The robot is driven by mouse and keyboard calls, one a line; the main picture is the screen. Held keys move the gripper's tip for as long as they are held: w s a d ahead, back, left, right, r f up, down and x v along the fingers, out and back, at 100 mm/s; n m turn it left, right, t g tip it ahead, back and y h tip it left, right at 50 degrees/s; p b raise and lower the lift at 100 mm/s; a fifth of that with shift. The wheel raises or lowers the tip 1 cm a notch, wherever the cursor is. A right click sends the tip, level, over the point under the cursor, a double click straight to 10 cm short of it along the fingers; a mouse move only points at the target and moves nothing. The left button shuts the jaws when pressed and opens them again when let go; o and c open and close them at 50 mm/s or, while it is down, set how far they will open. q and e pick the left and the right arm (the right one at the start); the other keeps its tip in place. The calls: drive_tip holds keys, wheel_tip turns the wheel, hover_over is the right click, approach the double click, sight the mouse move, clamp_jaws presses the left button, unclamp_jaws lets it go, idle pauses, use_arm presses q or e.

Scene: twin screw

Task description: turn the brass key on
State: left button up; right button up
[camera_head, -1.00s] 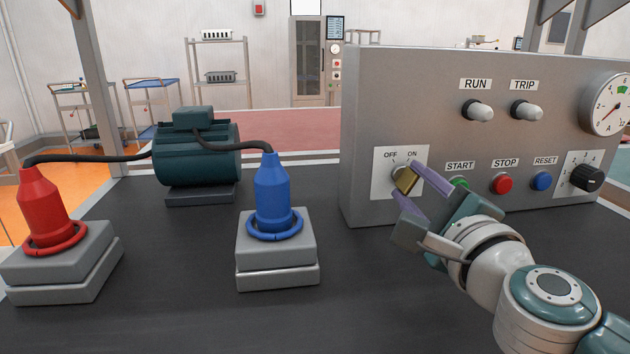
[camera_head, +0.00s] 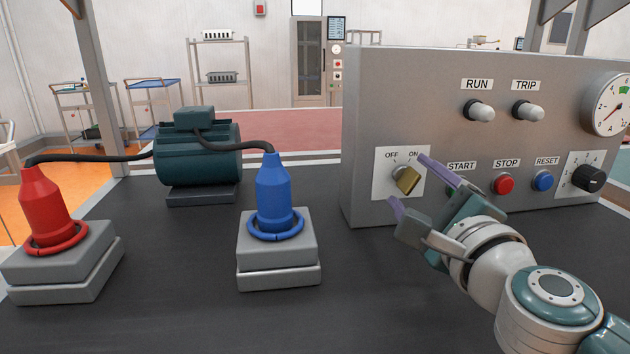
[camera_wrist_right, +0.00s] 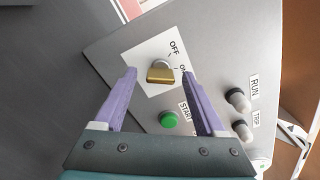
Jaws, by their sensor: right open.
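The brass key (camera_head: 408,180) sits in the switch on a white plate (camera_head: 384,187) marked OFF and ON, at the left of the grey panel. It is tilted, its upper end leaning right toward the ON side. In the right wrist view the key (camera_wrist_right: 160,74) lies roughly level, its right end near the ON label. My right gripper (camera_head: 410,183) is in front of the plate, its purple fingers spread to either side of the key with gaps. It also shows open in the right wrist view (camera_wrist_right: 159,75). My left gripper is not in view.
The panel (camera_head: 440,100) also has a green START button (camera_wrist_right: 169,119), a red STOP button (camera_head: 503,183), a blue RESET button (camera_head: 542,180), lamps and a black dial (camera_head: 589,178). A blue plug (camera_head: 272,195), a red plug (camera_head: 45,210) and a motor (camera_head: 197,155) stand left. The bench front is clear.

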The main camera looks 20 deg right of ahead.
drive_tip(key=v, duration=1)
drive_tip(key=shift+r, duration=0.1)
idle(0.3)
drive_tip(key=a+r+n+y+p, duration=0.4)
drive_tip(key=a+r+n+y, duration=0.25)
drive_tip(key=a+n, duration=0.25)
drive_tip(key=s+a+f+n+g+y+p, duration=0.1)
drive_tip(key=s+a+n+g+y+p, duration=0.5)
drive_tip(key=n, duration=1)
drive_tip(key=s+d+n+g+h+p, duration=0.4)
drive_tip(key=s+d+g+h+p, duration=0.3)
drive_tip(key=s, duration=0.3)
wheel_tip(320, 180, up, 37)
drive_tip(key=p, duration=3.6)
drive_tip(key=shift+s+d+r+g+h, duration=0.25)
drive_tip(key=shift+s+g+h, duration=0.1)
drive_tip(key=shift+g+h, duration=0.1)
